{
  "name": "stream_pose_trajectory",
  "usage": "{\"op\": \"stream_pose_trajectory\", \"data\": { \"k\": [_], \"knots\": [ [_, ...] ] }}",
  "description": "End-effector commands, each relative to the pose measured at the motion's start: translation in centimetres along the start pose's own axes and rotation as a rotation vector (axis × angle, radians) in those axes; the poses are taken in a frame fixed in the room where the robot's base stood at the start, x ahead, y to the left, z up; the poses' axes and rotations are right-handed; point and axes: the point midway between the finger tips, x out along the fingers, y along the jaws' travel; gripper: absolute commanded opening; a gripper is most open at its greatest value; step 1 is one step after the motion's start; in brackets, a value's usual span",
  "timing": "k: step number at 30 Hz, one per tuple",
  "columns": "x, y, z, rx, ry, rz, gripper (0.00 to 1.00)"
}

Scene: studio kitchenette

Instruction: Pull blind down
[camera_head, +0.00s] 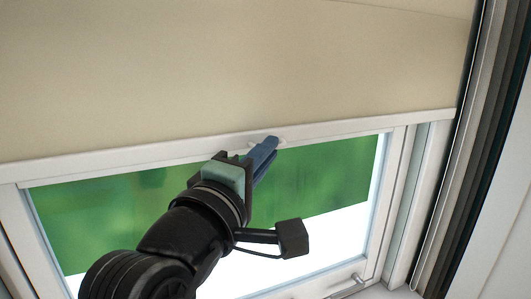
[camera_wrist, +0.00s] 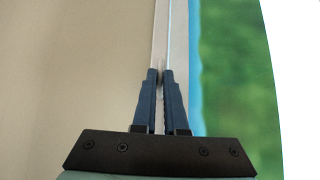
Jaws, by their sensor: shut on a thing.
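The cream blind (camera_head: 230,70) covers the upper part of the window in the head view and also fills the left of the wrist view (camera_wrist: 75,75). Its white bottom bar (camera_head: 130,155) runs across the window, rising slightly to the right. My gripper (camera_head: 272,142) reaches up to the middle of this bar. In the wrist view the blue fingers of my gripper (camera_wrist: 161,72) are closed together at the bar (camera_wrist: 162,35). They are shut on a small pull tab (camera_head: 281,142) at the bar, mostly hidden by the fingers.
Below the bar, the window pane (camera_head: 330,190) shows green and white outside. The white window frame (camera_head: 395,185) and a dark side channel (camera_head: 485,150) stand at the right. A window handle (camera_head: 357,280) sits low at the right.

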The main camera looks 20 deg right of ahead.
Motion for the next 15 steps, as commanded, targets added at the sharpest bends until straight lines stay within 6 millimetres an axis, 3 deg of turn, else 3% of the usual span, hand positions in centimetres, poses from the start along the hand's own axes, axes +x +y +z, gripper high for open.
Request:
{"op": "stream_pose_trajectory", "data": {
  "k": [8,15],
  "knots": [
    [-0.1,-1.6,0.1,-0.002,0.0,-0.001,0.0],
    [-0.6,-7.5,0.7,-0.004,0.0,-0.004,0.0]
  ]
}}
